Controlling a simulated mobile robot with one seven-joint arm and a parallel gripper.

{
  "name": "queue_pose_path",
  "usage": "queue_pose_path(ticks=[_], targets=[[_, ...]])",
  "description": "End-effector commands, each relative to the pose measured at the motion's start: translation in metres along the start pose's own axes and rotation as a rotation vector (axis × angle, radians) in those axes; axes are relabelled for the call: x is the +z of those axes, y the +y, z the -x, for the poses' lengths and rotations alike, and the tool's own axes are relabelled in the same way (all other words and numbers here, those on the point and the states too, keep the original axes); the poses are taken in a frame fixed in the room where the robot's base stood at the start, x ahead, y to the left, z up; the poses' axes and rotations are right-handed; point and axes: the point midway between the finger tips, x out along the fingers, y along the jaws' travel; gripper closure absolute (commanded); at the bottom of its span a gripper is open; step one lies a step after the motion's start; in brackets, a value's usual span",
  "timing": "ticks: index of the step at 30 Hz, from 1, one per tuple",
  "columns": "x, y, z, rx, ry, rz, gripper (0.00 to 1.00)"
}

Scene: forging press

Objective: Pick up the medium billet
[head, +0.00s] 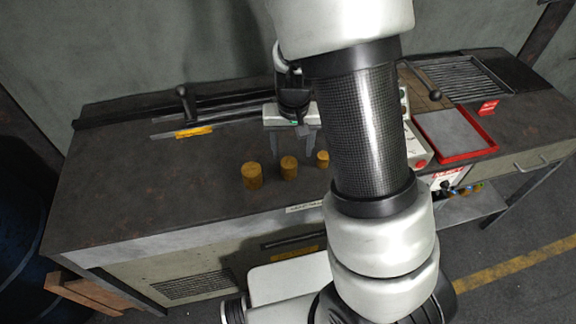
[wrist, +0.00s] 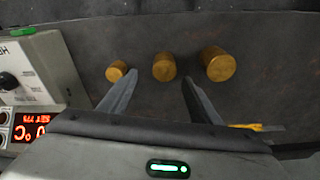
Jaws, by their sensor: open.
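Three golden-brown cylindrical billets stand upright in a row on the dark bench top. The medium billet (head: 289,168) is the middle one; it also shows in the wrist view (wrist: 164,67). The largest billet (head: 252,176) stands left of it in the head view and on the right in the wrist view (wrist: 218,64). The smallest billet (head: 322,159) is partly beside my arm in the head view and is on the left in the wrist view (wrist: 117,71). My gripper (wrist: 160,82) is open and empty, its fingers pointing towards the medium billet, which lies just beyond the fingertips.
The bench top (head: 130,190) is clear at the left. A control box with a red display (wrist: 32,125) stands beside the smallest billet. A red-rimmed tray (head: 484,150) is at the right. A yellow-marked bar (head: 194,132) lies behind the billets.

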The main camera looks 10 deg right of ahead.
Motion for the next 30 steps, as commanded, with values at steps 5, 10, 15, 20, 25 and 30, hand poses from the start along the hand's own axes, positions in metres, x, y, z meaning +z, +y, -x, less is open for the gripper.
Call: queue_pose_path(ticks=[5,10,15,20,25,30], targets=[[0.0,0.0,-0.018,0.0,-0.001,-0.001,0.43],[0.002,-0.003,-0.032,0.001,-0.002,0.001,0.43],[0.004,-0.007,-0.058,0.001,-0.002,-0.001,0.43],[0.003,-0.008,-0.071,0.0,0.0,0.0,0.43],[0.003,-0.008,-0.071,-0.001,0.001,0.0,0.43],[0.003,-0.008,-0.071,-0.001,0.001,0.0,0.61]])
